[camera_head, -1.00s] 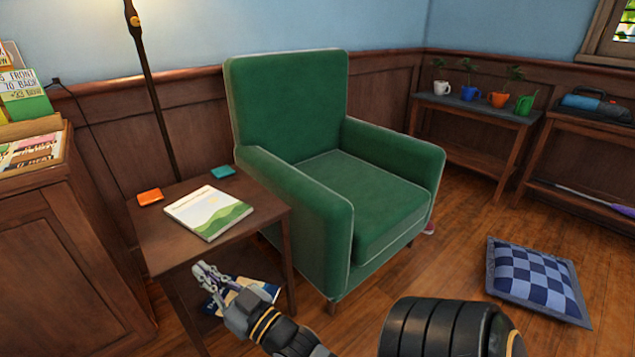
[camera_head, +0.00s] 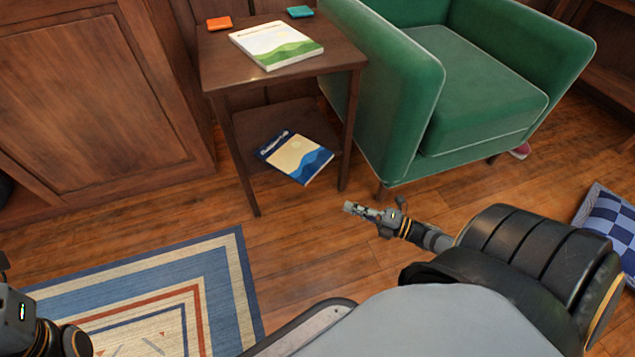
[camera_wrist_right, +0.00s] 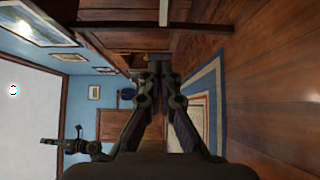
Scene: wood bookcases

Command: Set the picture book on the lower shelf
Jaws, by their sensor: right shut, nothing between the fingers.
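A white book with green hills on its cover (camera_head: 276,45) lies flat on the top of the brown side table (camera_head: 335,60). A second book, with a blue and cream cover (camera_head: 296,157), lies flat on the table's lower shelf (camera_head: 262,118), partly over its front edge. My right gripper (camera_head: 350,208) is shut and empty over the floor, in front of the table and to its right, apart from both books. Its fingers (camera_wrist_right: 161,72) also show in the right wrist view, with no book there. My left arm shows at the lower left edge; its gripper (camera_head: 4,265) is mostly cut off.
Orange (camera_head: 219,23) and teal coasters (camera_head: 300,12) lie at the tabletop's back. A green armchair (camera_head: 400,95) stands close on the right, a wooden cabinet (camera_head: 90,90) on the left. A striped rug (camera_head: 215,262) and a checked cushion (camera_head: 612,222) lie on the floor.

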